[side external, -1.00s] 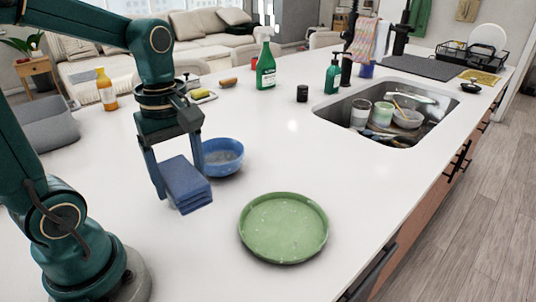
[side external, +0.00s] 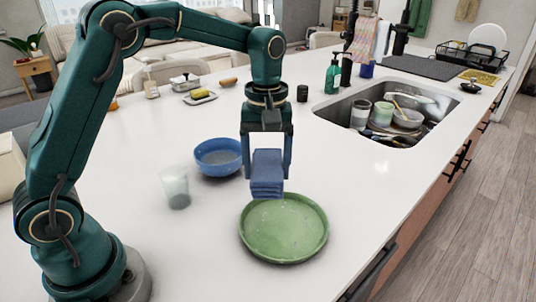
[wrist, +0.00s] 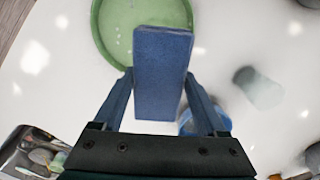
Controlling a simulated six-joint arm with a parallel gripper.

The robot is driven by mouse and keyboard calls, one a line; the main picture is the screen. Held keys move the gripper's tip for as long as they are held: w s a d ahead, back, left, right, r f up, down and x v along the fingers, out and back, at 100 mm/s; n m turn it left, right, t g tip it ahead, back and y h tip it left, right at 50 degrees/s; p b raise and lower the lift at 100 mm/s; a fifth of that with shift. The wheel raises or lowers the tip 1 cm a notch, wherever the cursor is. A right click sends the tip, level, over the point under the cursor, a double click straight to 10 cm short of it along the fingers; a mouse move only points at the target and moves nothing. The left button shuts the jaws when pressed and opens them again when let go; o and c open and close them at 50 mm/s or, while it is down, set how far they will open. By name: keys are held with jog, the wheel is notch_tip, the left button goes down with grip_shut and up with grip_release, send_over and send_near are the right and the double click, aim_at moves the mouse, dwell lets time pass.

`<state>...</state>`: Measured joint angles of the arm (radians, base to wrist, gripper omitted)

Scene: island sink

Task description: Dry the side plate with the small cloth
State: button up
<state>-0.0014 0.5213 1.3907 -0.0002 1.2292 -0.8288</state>
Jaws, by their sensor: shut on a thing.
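My gripper (side external: 267,180) is shut on the small cloth (side external: 267,172), a folded blue block held between the two fingers. The cloth hangs over the back edge of the side plate (side external: 284,240), a round green plate with a raised rim and small pale spots, lying flat on the counter. In the wrist view the cloth (wrist: 161,75) covers part of the plate (wrist: 112,28), and the fingers (wrist: 158,90) sit on either side of it. I cannot tell whether the cloth touches the plate.
A blue bowl (side external: 218,158) and a clear cup (side external: 175,187) stand left of the plate. The sink (side external: 385,118) with several dishes is at the back right. A dish rack (side external: 470,55) stands beyond it. The white counter in front of the plate is clear.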

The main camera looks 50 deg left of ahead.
jog(key=shift+f, duration=3.7)
jog(key=shift+d, duration=0.85)
jog(key=shift+d+r, duration=0.2)
jog(key=shift+d, duration=3.9)
jog(key=shift+a+r, duration=0.1)
jog(key=shift+a, duration=4.75)
jog(key=shift+d+r, duration=0.15)
jog(key=shift+d, duration=2.35)
jog(key=shift+d+r, duration=0.1)
jog(key=shift+d, duration=2.35)
jog(key=shift+a, duration=5.05)
jog(key=shift+d+r, duration=0.1)
jog(key=shift+d, duration=4.8)
jog(key=shift+a, duration=5.05)
jog(key=shift+d+f, duration=0.1)
jog(key=shift+f, duration=0.15)
jog(key=shift+r, duration=3.55)
